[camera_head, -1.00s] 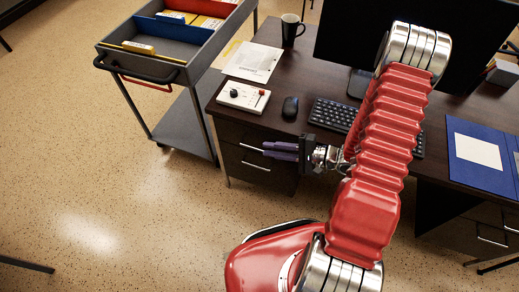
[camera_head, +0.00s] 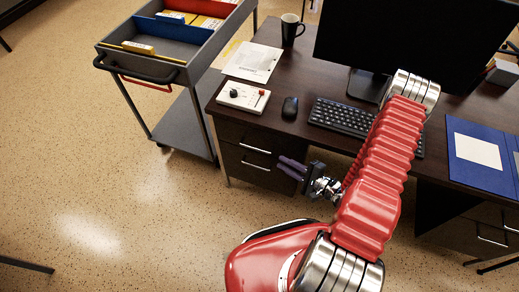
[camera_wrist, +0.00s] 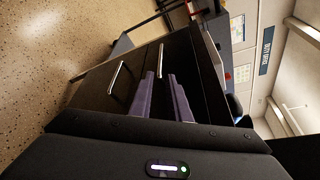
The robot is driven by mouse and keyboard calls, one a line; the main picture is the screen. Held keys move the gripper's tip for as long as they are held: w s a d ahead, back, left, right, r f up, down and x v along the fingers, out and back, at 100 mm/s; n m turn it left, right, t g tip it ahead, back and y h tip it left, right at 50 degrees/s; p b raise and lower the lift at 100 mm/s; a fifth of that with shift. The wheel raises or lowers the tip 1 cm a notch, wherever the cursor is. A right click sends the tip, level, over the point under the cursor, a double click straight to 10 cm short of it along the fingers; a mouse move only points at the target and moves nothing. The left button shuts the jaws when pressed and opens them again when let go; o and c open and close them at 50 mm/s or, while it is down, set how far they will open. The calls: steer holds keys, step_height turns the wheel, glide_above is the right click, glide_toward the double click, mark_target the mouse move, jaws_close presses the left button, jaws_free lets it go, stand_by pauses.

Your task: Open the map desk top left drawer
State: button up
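The dark map desk (camera_head: 228,131) has a left pedestal with stacked drawers. The top left drawer (camera_head: 233,136) has a bar handle (camera_head: 255,150) and looks shut. In the wrist view that handle (camera_wrist: 160,61) appears just beyond and between my fingertips. The lower drawer's handle (camera_head: 255,166) shows below it, and in the wrist view (camera_wrist: 115,77) to the left. My gripper (camera_head: 282,165), with purple fingers, is in front of the pedestal, to the right of the handles. In the wrist view its fingers (camera_wrist: 162,80) are apart with nothing between them. No contact with a handle shows.
A grey trolley (camera_head: 172,45) stands close by the desk's left side. The floor in front of the left drawers is clear.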

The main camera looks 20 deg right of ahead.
mark_target(258, 149)
steer(key=shift+x, duration=6.9)
steer(key=shift+f, duration=0.1)
jaws_close()
steer(key=shift+s+f, duration=0.15)
